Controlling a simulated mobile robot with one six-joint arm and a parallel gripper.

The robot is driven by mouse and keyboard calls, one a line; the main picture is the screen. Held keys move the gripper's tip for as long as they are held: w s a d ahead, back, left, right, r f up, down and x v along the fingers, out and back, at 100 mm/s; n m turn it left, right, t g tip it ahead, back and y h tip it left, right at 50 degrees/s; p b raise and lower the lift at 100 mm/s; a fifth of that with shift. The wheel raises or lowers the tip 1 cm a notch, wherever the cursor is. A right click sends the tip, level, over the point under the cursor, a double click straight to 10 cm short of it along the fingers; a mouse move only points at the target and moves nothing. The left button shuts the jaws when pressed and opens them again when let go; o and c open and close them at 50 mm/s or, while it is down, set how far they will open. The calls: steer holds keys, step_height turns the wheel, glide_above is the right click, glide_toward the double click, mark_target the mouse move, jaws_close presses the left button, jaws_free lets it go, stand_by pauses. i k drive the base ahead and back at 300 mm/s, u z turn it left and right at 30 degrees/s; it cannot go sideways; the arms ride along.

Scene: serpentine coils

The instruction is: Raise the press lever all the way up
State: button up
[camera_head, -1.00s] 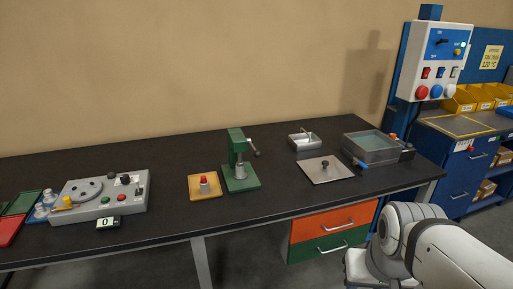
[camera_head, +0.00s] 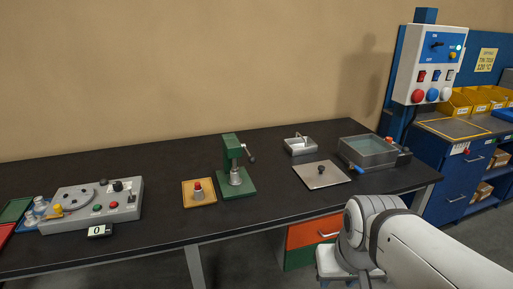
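The green press (camera_head: 234,168) stands upright on the black bench near the middle of the view. Its lever (camera_head: 248,154) sticks out on the right side of the press head, with a dark knob at the low right end, so it slopes downward. A grey metal piece (camera_head: 236,177) stands under the press head. My white arm fills the lower right, in front of the bench and well apart from the press. My gripper is not clearly visible; the arm's end lies low, near the bench's front edge.
Left of the press is a wooden plate (camera_head: 199,193) with a red-topped part. To the right are a grey plate with a knob (camera_head: 320,175), a small metal box (camera_head: 300,146) and a water-filled tray (camera_head: 367,152). A control console (camera_head: 92,205) stands at the left.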

mark_target(252, 159)
steer(key=i, duration=0.85)
steer(key=u, duration=0.05)
